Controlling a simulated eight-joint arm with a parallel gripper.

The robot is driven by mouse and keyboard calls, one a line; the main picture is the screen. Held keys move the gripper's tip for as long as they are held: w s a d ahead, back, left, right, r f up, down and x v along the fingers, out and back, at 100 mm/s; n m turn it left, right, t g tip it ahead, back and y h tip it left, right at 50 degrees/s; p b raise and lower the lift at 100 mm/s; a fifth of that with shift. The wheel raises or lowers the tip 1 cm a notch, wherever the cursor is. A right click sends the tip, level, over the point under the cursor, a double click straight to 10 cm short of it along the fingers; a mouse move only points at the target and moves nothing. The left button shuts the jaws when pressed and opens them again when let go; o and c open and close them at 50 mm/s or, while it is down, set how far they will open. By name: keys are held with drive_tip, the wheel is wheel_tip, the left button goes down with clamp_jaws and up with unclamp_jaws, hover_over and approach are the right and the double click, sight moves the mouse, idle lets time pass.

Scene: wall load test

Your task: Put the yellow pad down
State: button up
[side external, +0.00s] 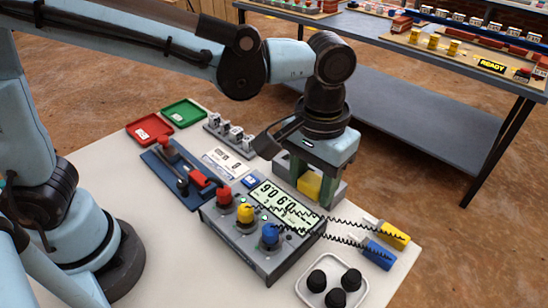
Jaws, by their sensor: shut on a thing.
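The yellow pad (309,186) is a small block between the fingers of my gripper (308,180). My gripper points down and is shut on it, just behind the grey console (262,235). The pad is low, near a grey block-like fixture (335,194) with raised sides. I cannot tell whether the pad touches the fixture or hangs above it. The gripper hides part of the fixture and the pad's upper part.
The console has a display (284,208) and red, yellow and blue knobs. Coiled cords run to yellow (393,236) and blue (379,254) handles at right. A white tray (305,297) holds black knobs. Green (184,112) and red (150,130) trays lie at back left.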

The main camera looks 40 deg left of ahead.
drive_tip(key=shift+w+a+n, duration=0.15)
drive_tip(key=shift+a+n, duration=0.2)
drive_tip(key=shift+n, duration=0.05)
drive_tip(key=a+n, duration=0.3)
drive_tip(key=n, duration=0.2)
drive_tip(key=w+a+f+n, duration=0.1)
drive_tip(key=a+n, duration=0.2)
drive_tip(key=n, duration=0.2)
drive_tip(key=w+a+n, duration=0.1)
drive_tip(key=a+n, duration=0.1)
drive_tip(key=n, duration=0.2)
drive_tip(key=shift+w+a+f+n, duration=0.15)
drive_tip(key=shift+w+a+n, duration=0.1)
drive_tip(key=shift+a+n, duration=0.6)
drive_tip(key=shift+n, duration=0.35)
hover_over(265, 163)
drive_tip(key=f, duration=0.7)
drive_tip(key=shift+d, duration=0.2)
drive_tip(key=shift+a+f, duration=0.15)
drive_tip(key=shift+f, duration=1.95)
drive_tip(key=shift+f, duration=0.15)
drive_tip(key=o, duration=1.1)
